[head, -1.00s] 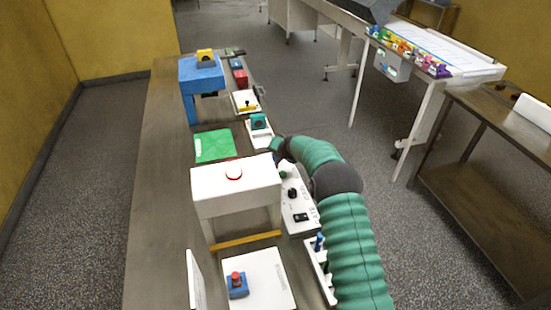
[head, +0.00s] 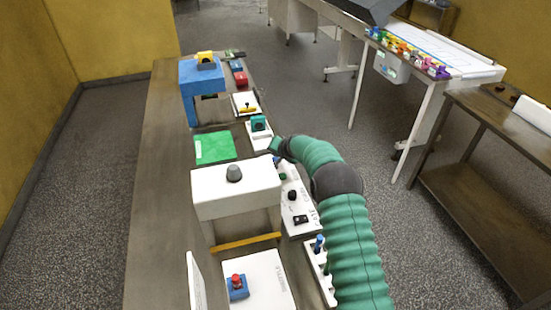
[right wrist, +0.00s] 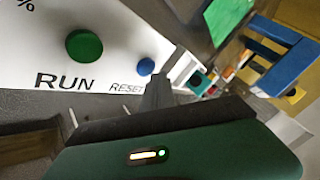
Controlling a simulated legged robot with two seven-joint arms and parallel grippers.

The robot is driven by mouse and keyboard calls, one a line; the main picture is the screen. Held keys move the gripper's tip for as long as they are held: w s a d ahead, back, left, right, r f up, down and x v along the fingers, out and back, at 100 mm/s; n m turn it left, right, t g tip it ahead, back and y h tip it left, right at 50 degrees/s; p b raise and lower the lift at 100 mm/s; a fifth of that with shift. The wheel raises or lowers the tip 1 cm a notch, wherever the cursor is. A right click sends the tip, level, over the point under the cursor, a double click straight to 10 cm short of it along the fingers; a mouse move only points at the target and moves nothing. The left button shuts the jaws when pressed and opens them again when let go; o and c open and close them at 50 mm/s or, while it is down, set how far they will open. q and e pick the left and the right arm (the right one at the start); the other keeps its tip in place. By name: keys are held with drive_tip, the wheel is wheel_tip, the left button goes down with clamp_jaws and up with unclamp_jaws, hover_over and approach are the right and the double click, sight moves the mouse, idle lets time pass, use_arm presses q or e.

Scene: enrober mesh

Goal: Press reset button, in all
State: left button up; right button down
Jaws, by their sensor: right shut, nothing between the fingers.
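The white control panel (head: 302,221) lies along the right edge of the bench, partly hidden by my right arm. In the right wrist view the panel (right wrist: 30,75) shows a blue button (right wrist: 145,66) above the word RESET and a larger green button (right wrist: 84,46) above RUN. My right gripper (head: 276,146) is shut and empty at the panel's far end. Its dark fingertips (right wrist: 160,88) are just right of the blue button; I cannot tell whether they touch it. A grey dome lamp (head: 234,173) sits on the white box (head: 238,204). My left gripper is not in view.
A blue stand (head: 201,77), a green mat (head: 214,148) and small coloured boxes occupy the far bench. A red button on a blue base (head: 237,287) is in front. A side table (head: 455,68) stands right, across open floor.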

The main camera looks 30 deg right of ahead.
drive_tip(key=shift+r, duration=0.2)
wheel_tip(320, 180, up, 5)
drive_tip(key=p, duration=0.3)
idle(0.3)
idle(0.6)
